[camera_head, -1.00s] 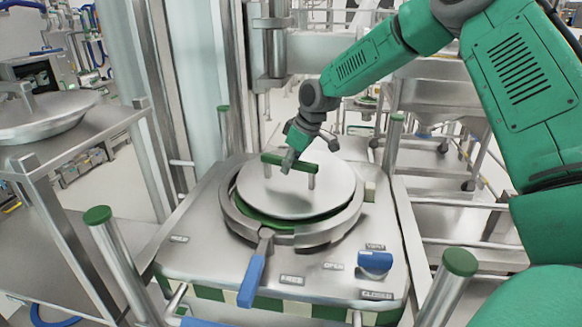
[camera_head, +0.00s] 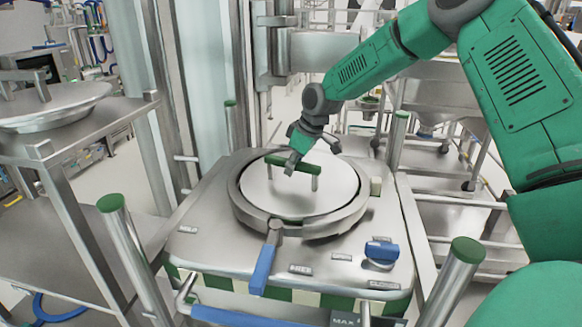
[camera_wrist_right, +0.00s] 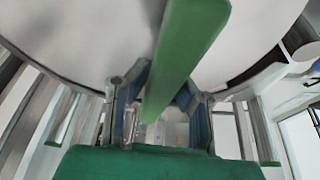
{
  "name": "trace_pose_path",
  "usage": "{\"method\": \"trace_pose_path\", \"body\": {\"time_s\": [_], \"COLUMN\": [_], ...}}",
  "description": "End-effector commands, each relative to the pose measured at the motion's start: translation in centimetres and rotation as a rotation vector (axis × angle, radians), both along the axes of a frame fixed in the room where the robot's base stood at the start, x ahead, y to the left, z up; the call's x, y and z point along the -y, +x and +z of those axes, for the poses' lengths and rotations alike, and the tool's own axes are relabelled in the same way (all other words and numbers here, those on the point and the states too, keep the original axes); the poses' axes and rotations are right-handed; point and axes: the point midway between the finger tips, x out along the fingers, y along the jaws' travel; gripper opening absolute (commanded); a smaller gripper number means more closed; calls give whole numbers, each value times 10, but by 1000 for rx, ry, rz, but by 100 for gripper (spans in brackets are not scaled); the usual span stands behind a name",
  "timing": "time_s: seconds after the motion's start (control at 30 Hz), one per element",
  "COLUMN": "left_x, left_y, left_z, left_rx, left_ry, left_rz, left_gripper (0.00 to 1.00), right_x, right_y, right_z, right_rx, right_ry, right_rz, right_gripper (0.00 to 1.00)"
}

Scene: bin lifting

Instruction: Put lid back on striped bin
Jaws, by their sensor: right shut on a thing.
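The striped bin has a steel top (camera_head: 212,214) and a green-and-white striped band (camera_head: 305,297) below it. The round steel lid (camera_head: 312,201) sits level inside the bin's raised ring (camera_head: 256,213), with no clear gap showing at the front. My right gripper (camera_head: 292,163) is shut on the lid's green bar handle (camera_head: 304,168). In the right wrist view the handle (camera_wrist_right: 184,55) runs between the two fingers (camera_wrist_right: 160,95), and the lid's pale surface (camera_wrist_right: 95,35) fills the top. My left gripper is out of view.
A blue-handled clamp lever (camera_head: 263,268) points forward from the ring. A blue knob (camera_head: 382,251) is at the front right of the top. Green-capped posts (camera_head: 467,252) stand around the bin. A side table (camera_head: 75,137) at left holds another steel lid (camera_head: 50,108).

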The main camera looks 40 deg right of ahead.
Motion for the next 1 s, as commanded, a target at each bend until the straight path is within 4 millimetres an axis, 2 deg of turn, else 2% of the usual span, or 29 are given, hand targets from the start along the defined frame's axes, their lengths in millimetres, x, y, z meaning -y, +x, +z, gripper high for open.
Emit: {"method": "trace_pose_path", "body": {"time_s": [0.27,1.0], "left_x": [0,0], "left_y": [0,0], "left_z": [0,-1], "left_rx": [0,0], "left_ry": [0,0], "left_rz": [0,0], "left_gripper": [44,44], "right_x": [0,0], "right_y": [2,3], "right_z": [4,-7], "right_rx": [12,6], "right_ry": [2,2], "right_rz": [1,0], "right_gripper": [0,0]}}
